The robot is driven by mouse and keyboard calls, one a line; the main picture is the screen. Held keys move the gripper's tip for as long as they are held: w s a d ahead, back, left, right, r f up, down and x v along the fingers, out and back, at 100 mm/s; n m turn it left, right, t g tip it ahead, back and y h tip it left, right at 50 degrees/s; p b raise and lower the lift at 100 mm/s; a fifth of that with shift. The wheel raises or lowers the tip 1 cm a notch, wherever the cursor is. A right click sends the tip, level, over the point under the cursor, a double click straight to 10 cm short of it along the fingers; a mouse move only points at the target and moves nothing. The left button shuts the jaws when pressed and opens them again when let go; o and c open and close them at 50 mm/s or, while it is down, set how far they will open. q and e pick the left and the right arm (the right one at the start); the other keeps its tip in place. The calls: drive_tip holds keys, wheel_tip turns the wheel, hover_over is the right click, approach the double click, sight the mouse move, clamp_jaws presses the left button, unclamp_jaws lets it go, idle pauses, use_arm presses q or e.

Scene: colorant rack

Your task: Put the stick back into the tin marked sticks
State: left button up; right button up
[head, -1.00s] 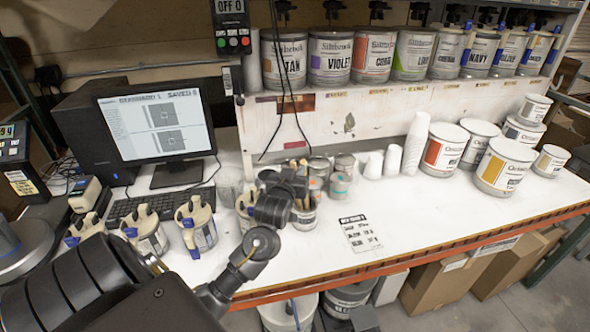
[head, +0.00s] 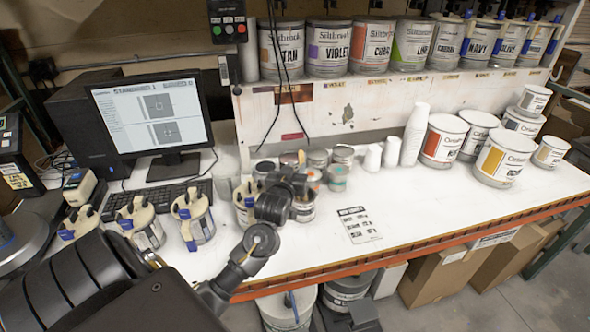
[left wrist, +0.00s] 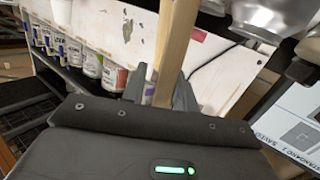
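My left gripper (left wrist: 162,98) is shut on a pale wooden stick (left wrist: 176,40), which runs up between its fingers in the left wrist view. In the head view the gripper (head: 298,182) is dark and hangs over the cluster of small tins at the middle of the bench. A short brown piece that looks like the stick (head: 301,157) shows just above it. A tin (head: 304,209) stands below and behind the gripper, partly hidden; I cannot read its label, so I cannot tell whether it is the one marked sticks. My right gripper is not in view.
Handled cans (head: 193,218) stand left of the arm, before a keyboard and monitor (head: 152,116). White cup stacks (head: 414,134) and large paint tins (head: 503,158) stand to the right. A printed sheet (head: 359,225) lies on otherwise clear bench. Hanging cables (head: 275,85) come down behind.

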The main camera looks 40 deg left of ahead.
use_arm(q)
drive_tip(key=shift+o, duration=1)
drive_tip(key=shift+s+d, duration=0.1)
drive_tip(key=shift+s, duration=0.05)
drive_tip(key=b+v, duration=0.2)
drive_tip(key=v, duration=0.8)
drive_tip(key=shift+s+b, duration=0.25)
drive_tip(key=shift+b, duration=0.05)
